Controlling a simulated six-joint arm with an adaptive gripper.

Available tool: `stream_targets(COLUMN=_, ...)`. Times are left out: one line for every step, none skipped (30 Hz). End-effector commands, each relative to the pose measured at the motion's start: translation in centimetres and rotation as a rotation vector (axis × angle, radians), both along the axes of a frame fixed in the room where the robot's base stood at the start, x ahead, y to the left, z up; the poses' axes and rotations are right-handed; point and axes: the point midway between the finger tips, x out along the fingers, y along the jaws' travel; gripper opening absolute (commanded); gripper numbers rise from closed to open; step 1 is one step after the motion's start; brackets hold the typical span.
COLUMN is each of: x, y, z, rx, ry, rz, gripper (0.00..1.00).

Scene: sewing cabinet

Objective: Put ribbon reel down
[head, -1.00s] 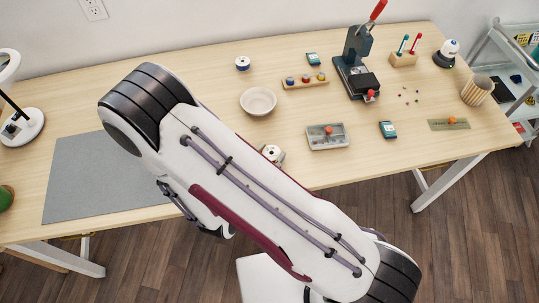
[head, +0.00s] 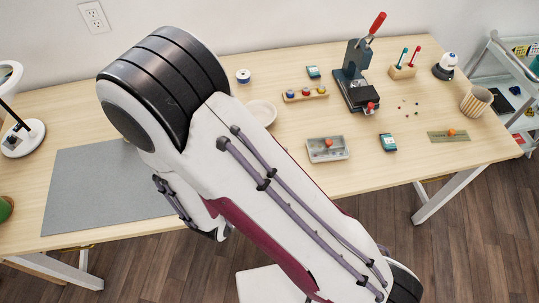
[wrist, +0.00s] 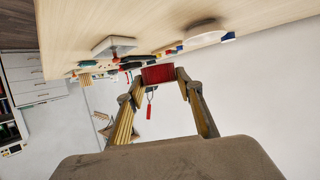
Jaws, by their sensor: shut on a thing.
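In the wrist view my gripper (wrist: 158,77) is shut on a red ribbon reel (wrist: 158,72), held between the two fingertips. The table (wrist: 250,14) appears along the top of this tilted view, and the reel shows apart from it, close to its surface. In the head view my arm hides the gripper and the reel, so the exact gap to the table cannot be told.
A white bowl (head: 263,112) stands partly behind my arm. A grey mat (head: 95,190) lies at the left. A clear-lidded box (head: 328,149), a small rack (head: 305,95) and a red-handled press (head: 357,80) stand to the right. Bare wood separates them.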

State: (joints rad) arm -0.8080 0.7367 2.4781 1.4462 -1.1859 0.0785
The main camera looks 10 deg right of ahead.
Motion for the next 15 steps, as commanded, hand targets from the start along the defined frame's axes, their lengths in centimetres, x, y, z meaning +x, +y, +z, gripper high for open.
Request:
stream_targets(x=0.01, y=0.00, z=0.30, rx=0.001, ry=-0.001, rz=-0.001, gripper=0.17)
stream_targets(x=0.00, y=0.00, z=0.42, rx=0.001, ry=-0.001, rz=-0.001, gripper=0.17)
stream_targets(x=-0.01, y=-0.01, z=0.56, rx=0.001, ry=-0.001, rz=-0.001, gripper=0.17)
stream_targets(x=-0.01, y=-0.01, z=0.65, rx=0.001, ry=-0.001, rz=-0.001, gripper=0.17)
stream_targets(x=-0.01, y=-0.02, z=0.74, rx=0.001, ry=-0.001, rz=0.000, gripper=0.17)
stream_targets(x=-0.02, y=-0.01, z=0.82, rx=0.001, ry=-0.001, rz=0.000, gripper=0.17)
stream_targets(x=-0.01, y=-0.03, z=0.87, rx=0.001, ry=-0.001, rz=0.000, gripper=0.17)
stream_targets(x=-0.02, y=-0.02, z=0.91, rx=0.001, ry=-0.001, rz=0.000, gripper=0.17)
stream_targets(x=-0.02, y=-0.02, z=0.94, rx=0.000, ry=0.000, rz=-0.001, gripper=0.17)
stream_targets(x=-0.02, y=-0.03, z=0.95, rx=0.000, ry=0.000, rz=-0.001, gripper=0.17)
stream_targets(x=-0.03, y=-0.03, z=0.96, rx=0.000, ry=0.000, rz=-0.001, gripper=0.17)
stream_targets(x=-0.03, y=-0.03, z=0.96, rx=0.000, ry=0.000, rz=-0.001, gripper=0.17)
stream_targets(x=-0.03, y=-0.03, z=0.95, rx=0.000, ry=0.000, rz=-0.001, gripper=0.17)
stream_targets(x=-0.03, y=-0.03, z=0.95, rx=0.000, ry=0.000, rz=-0.001, gripper=0.17)
stream_targets(x=-0.03, y=-0.03, z=0.95, rx=0.000, ry=0.000, rz=-0.001, gripper=0.17)
